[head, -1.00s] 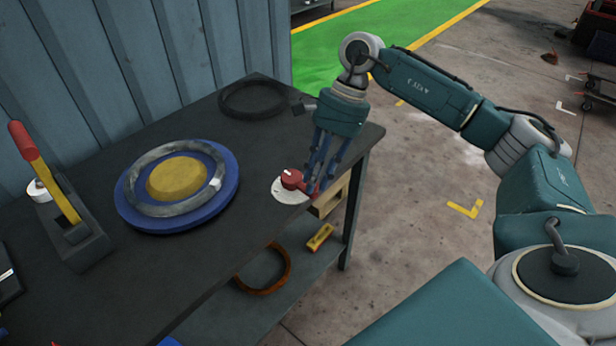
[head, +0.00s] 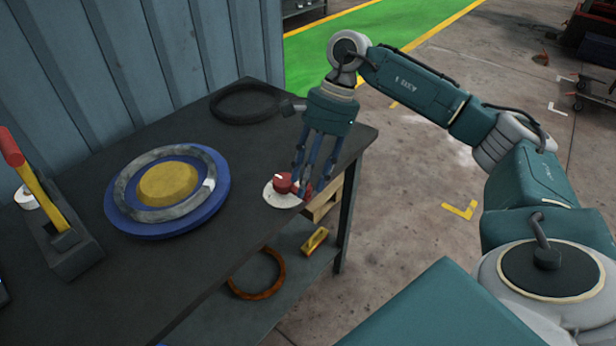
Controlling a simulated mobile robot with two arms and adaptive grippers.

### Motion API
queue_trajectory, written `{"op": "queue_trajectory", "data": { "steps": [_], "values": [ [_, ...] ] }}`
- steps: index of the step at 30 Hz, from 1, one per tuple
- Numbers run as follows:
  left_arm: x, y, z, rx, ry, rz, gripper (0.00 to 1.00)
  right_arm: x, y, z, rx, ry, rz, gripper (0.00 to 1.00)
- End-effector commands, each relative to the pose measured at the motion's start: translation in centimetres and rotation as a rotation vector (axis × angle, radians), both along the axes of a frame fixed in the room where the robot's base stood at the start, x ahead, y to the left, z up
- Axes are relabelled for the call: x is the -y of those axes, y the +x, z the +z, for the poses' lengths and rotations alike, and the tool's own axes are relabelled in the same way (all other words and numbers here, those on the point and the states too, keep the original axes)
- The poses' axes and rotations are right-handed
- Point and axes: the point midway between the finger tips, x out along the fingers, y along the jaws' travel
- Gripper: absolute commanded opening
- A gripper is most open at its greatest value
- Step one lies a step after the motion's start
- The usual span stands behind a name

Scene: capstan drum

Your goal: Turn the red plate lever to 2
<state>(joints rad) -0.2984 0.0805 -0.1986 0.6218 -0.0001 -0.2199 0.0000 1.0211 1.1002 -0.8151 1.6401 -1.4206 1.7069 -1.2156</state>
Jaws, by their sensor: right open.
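The red plate lever (head: 283,183) sits on a round white plate (head: 277,197) near the right front edge of the dark table. A pale mark shows on top of its red hub. My right gripper (head: 303,190) points down over the right side of the lever, its blue fingers spread open. The fingers hide part of the lever, and I cannot tell whether they touch it. The numbers on the plate are too small to read. My left gripper is not in view.
A blue disc with a grey ring and yellow centre (head: 222,205) lies mid-table. A lever with a red grip (head: 11,147) stands at left. A black ring (head: 245,103) lies at the back. An orange ring (head: 262,291) and a yellow item (head: 314,240) lie on the lower shelf.

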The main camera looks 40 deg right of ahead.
Motion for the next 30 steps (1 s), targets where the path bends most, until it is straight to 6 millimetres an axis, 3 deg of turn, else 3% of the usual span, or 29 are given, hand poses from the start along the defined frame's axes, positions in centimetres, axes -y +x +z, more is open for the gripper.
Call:
{"op": "queue_trajectory", "data": {
  "steps": [4, 8, 21, 30],
  "values": [
    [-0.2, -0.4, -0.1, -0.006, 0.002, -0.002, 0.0, 0.1, 0.0, 0.2, -0.002, 0.0, 0.001, 0.4],
    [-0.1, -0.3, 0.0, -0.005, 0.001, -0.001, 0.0, 0.6, 0.1, 1.6, 0.001, -0.001, 0.0, 0.4],
    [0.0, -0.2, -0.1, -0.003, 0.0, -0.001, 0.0, 3.8, 0.6, 9.6, 0.002, 0.0, 0.0, 0.4],
    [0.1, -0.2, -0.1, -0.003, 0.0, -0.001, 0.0, 4.5, 0.6, 11.1, 0.0, 0.0, 0.001, 0.4]
  ]
}}
